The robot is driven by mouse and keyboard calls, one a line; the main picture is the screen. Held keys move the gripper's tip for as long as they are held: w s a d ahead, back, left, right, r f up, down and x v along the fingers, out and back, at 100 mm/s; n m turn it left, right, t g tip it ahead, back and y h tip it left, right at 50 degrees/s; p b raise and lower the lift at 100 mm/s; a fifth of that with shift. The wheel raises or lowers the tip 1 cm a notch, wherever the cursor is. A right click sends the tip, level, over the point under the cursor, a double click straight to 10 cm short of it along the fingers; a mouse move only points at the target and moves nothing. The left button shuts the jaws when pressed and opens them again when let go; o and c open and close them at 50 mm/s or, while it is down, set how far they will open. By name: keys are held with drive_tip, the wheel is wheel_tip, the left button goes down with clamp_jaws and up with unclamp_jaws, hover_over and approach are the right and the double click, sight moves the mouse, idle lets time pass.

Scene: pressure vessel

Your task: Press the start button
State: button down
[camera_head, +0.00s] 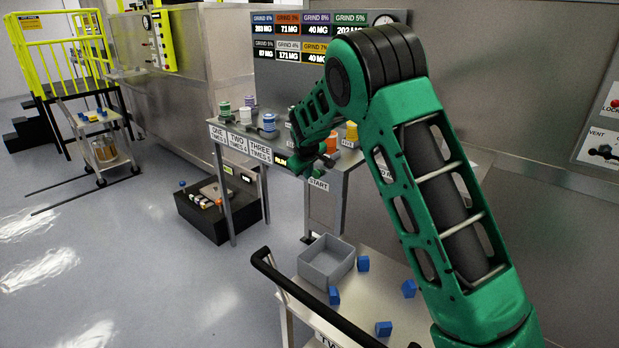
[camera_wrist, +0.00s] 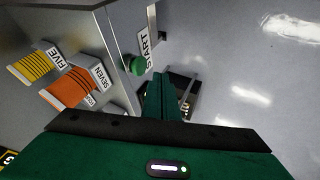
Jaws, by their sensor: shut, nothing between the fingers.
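The start button is a round green knob (camera_wrist: 135,64) on the table's side panel in the wrist view, next to a white START label (camera_wrist: 148,41). In the head view the START label (camera_head: 318,184) shows below the table edge, and my arm partly covers that area. My gripper (camera_wrist: 163,95) is shut and empty, its green fingers together just below and to the right of the button in the wrist view. It appears apart from the button, though the exact gap is hard to judge. In the head view my gripper (camera_head: 300,165) is at the table's front edge.
The metal table (camera_head: 232,176) carries colored spools, including orange (camera_wrist: 73,88) and yellow (camera_wrist: 34,67) ones. A cart (camera_head: 380,290) with a grey bin (camera_head: 326,262) and several blue pieces stands in front. A black box (camera_head: 212,212) sits left on the floor. Open floor lies at left.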

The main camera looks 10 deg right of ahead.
drive_tip(key=v, duration=0.7)
drive_tip(key=shift+a, duration=0.3)
drive_tip(key=shift+s, duration=0.1)
drive_tip(key=s+d+r+m+g, duration=0.2)
drive_tip(key=s+d+m, duration=0.1)
drive_tip(key=s+d, duration=0.75)
drive_tip(key=s+d+r+m+g, duration=0.25)
drive_tip(key=s+d, duration=0.55)
drive_tip(key=s, duration=0.5)
drive_tip(key=s+d+f+m+g+y, duration=0.1)
drive_tip(key=s+m, duration=0.5)
drive_tip(key=s, duration=2.7)
drive_tip(key=shift+f+m+g+y, duration=0.35)
drive_tip(key=shift+f+g+y, duration=0.25)
drive_tip(key=shift+f+g, duration=0.4)
